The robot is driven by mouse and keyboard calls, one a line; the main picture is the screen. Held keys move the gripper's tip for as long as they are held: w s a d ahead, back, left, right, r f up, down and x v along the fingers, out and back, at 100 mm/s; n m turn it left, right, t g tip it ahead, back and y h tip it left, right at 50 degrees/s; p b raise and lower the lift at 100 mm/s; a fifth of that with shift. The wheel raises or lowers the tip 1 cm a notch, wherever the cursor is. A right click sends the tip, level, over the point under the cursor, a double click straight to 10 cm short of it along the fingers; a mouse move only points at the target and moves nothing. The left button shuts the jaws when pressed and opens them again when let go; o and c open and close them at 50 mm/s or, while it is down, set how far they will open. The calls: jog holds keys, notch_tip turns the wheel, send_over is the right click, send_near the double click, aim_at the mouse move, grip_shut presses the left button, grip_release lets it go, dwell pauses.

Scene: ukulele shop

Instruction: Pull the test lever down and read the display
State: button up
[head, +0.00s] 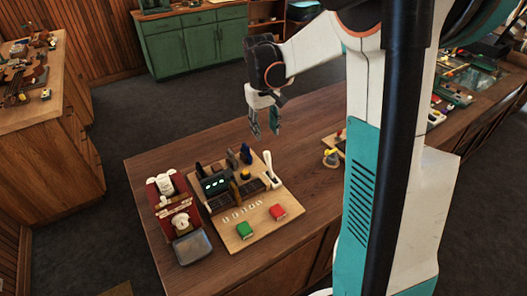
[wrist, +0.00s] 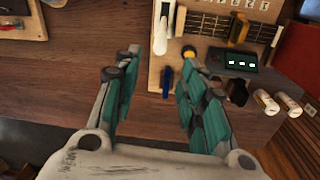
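The test lever (head: 270,169) has a white handle and stands up, slightly tilted, at the right back of a wooden board on the counter. It also shows in the wrist view (wrist: 161,30), beyond the fingertips near the top. The small black display (head: 215,185) stands at the board's left and shows a few lit pale marks, too small to read; it also shows in the wrist view (wrist: 233,60). My gripper (head: 264,128) hangs above and behind the board with its fingers pointing down. In the wrist view, its teal fingers (wrist: 157,54) are apart with nothing between them, clear of the lever.
The counter behind the board is bare.

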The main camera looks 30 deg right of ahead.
aim_at(267, 152)
jog(key=f, duration=0.4)
jog(key=f+b, duration=0.1)
jog(key=f, duration=0.7)
jog(key=shift+d+f+b, duration=0.25)
jog(key=shift+d+b, duration=0.1)
jog(key=shift+d, duration=0.05)
grip_shut()
